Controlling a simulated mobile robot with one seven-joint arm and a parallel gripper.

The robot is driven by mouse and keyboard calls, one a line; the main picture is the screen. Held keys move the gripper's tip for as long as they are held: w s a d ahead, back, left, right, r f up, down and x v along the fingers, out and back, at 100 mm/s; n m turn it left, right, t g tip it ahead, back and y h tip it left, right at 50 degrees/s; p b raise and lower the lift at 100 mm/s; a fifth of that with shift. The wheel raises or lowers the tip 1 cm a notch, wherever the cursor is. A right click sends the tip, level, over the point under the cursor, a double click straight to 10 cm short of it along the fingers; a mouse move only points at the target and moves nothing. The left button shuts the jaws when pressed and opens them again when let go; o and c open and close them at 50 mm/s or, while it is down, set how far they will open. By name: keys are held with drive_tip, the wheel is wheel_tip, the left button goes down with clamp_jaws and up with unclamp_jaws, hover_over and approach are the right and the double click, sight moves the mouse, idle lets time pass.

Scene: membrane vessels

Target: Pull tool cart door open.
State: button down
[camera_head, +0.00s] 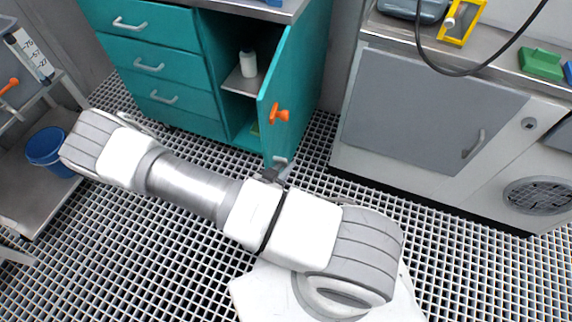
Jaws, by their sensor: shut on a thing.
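The teal tool cart (165,62) stands at the back left. Its door (271,95) on the right side is swung partly open, and the inside shows. An orange knob (280,115) sits on the door. A pale grey handle (281,161) shows near the door's lower end. My gripper (277,172) is at that handle, mostly hidden behind my arm, and is shut on it. The fingertips are not clearly visible.
A white bottle (248,64) stands on a shelf inside the cart. A bench with a grey door (425,105) stands to the right. A grey trolley with a blue bucket (47,148) is at the left. Grid flooring (190,270) is clear in front.

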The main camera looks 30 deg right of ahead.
drive_tip(key=shift+s+d+r, duration=0.1)
drive_tip(key=shift+s+d, duration=0.25)
drive_tip(key=shift+d, duration=0.2)
drive_tip(key=c, duration=1.1)
unclamp_jaws()
drive_tip(key=shift+a, duration=0.1)
drive_tip(key=p+v, duration=0.1)
drive_tip(key=v, duration=0.5)
drive_tip(key=p+v, duration=0.2)
drive_tip(key=v, duration=0.4)
drive_tip(key=p+v, duration=0.1)
drive_tip(key=v, duration=0.4)
drive_tip(key=shift+w+a, duration=0.1)
drive_tip(key=shift+a, duration=0.5)
drive_tip(key=shift+w+a, duration=0.1)
